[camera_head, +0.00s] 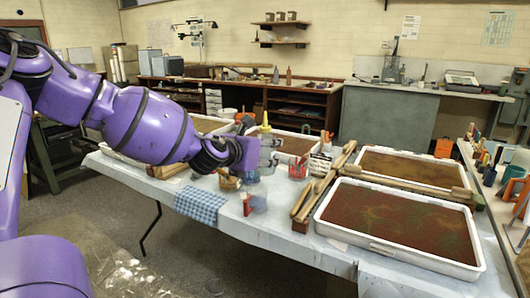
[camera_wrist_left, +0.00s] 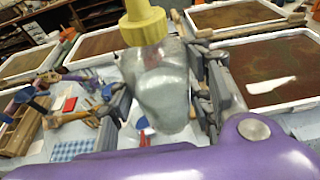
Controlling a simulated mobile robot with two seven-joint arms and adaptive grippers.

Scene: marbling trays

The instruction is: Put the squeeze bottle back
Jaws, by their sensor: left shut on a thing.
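The squeeze bottle is clear with a yellow cap. In the head view the squeeze bottle (camera_head: 266,148) is at my left gripper (camera_head: 262,152), above the table's middle. In the left wrist view the bottle (camera_wrist_left: 160,85) stands between the fingers of my left gripper (camera_wrist_left: 165,100), and the gripper is shut on it. The bottle's cap points up in both views. My right gripper does not show in either view.
White trays of dark marbled liquid stand on the covered table, one large tray (camera_head: 400,222) at front right. Wooden sticks (camera_head: 318,190), a red cup (camera_head: 298,167) and a blue checked cloth (camera_head: 202,207) lie near the gripper. A side table with tools is at right.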

